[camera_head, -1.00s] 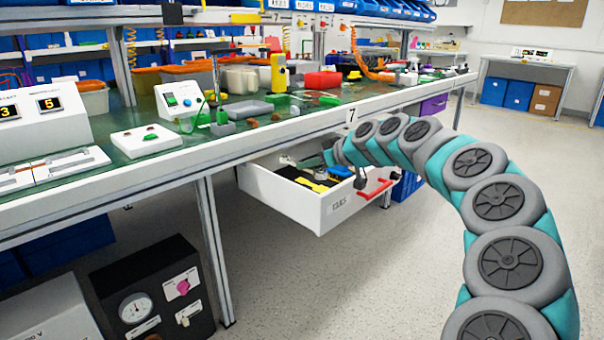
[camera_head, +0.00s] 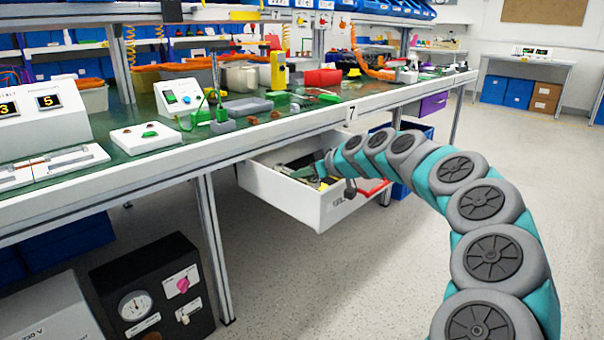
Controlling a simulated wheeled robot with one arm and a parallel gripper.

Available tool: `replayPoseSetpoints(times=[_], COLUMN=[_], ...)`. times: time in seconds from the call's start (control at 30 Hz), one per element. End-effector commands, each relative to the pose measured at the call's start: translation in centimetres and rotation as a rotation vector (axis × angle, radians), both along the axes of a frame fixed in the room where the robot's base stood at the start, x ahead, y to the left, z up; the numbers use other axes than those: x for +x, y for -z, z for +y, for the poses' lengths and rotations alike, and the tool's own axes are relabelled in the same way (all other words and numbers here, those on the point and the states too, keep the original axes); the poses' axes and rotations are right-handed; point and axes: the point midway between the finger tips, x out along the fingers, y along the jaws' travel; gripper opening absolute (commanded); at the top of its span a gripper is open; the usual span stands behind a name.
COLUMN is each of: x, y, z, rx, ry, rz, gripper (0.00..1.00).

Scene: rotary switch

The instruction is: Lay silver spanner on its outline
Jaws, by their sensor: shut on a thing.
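My gripper (camera_head: 324,168) is at the far end of my curved arm, low over the open white drawer (camera_head: 290,196) under the bench. It is small in the view and partly covered by my arm. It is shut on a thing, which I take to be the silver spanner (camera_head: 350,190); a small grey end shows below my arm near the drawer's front. The rest of the spanner is hidden or too small to make out. Dark and yellow shapes lie inside the drawer. I cannot make out the spanner's outline.
The drawer's red handle (camera_head: 373,191) sticks out at its front right. The green-topped bench (camera_head: 240,148) above carries several devices and parts. A bench leg (camera_head: 214,250) and a black box with a gauge (camera_head: 150,290) stand at left. The floor in front is clear.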

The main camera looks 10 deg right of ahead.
Motion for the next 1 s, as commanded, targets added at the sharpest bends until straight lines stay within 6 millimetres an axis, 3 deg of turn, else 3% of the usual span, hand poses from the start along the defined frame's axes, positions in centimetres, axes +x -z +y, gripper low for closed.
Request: replayPoseSetpoints(times=[0.43,0.47,0.7,1.0], x=[0.00,0.00,-0.01,-0.01], y=[0.78,0.78,0.79,0.64], z=[0.01,0.01,0.02,0.02], rx=[0.001,0.000,0.000,0.000], ry=[0.000,0.000,0.000,0.000], rz=[-0.001,0.000,0.000,0.000], gripper=[0.00,0.23,0.50,0.52])
